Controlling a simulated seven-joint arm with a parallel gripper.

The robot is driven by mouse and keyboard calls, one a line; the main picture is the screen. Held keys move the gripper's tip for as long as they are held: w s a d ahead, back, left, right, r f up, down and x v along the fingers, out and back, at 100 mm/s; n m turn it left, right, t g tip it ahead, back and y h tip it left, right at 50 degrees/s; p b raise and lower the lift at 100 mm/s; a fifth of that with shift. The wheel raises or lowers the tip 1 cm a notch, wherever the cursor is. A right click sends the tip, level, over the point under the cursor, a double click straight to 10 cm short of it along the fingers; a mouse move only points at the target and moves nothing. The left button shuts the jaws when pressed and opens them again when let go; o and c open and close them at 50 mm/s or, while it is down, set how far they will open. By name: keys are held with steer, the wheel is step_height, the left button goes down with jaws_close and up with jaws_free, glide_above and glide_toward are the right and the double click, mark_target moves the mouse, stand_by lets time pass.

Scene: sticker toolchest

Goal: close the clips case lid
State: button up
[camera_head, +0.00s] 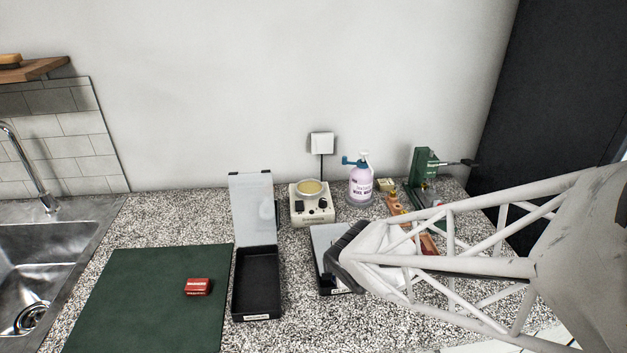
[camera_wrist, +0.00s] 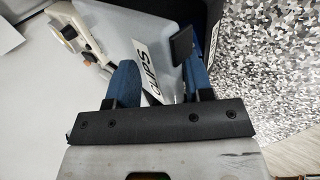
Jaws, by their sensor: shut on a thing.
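The clips case (camera_head: 340,291) stands on the counter right of centre in the head view, partly hidden behind my gripper (camera_head: 335,262). Its grey translucent lid (camera_head: 324,238) shows over the back left of the case. In the wrist view the lid (camera_wrist: 165,45) lies between the two blue fingers of my gripper (camera_wrist: 160,82), which is shut on it near a black latch tab (camera_wrist: 181,42). The CLIPS label (camera_wrist: 152,70) shows by the lid's edge. How far the lid is tilted over the case I cannot tell.
A second black case (camera_head: 257,282) stands to the left with its lid (camera_head: 252,207) upright. A red box (camera_head: 198,286) lies on the green mat (camera_head: 140,300). A soldering device (camera_head: 312,205), a spray bottle (camera_head: 361,183) and a green tool (camera_head: 424,177) stand behind.

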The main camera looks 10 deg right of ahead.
steer(key=shift+s+f, duration=0.2)
steer(key=shift+f, duration=0.5)
steer(key=shift+s+f, duration=0.2)
steer(key=shift+f, duration=0.3)
steer(key=o, duration=0.7)
steer(key=shift+d, duration=0.1)
steer(key=shift+s+r, duration=0.1)
steer(key=shift+w+v, duration=0.25)
steer(key=shift+v, duration=1.25)
steer(key=shift+w+v, duration=0.25)
steer(key=shift+v, duration=2.5)
steer(key=shift+r, duration=0.2)
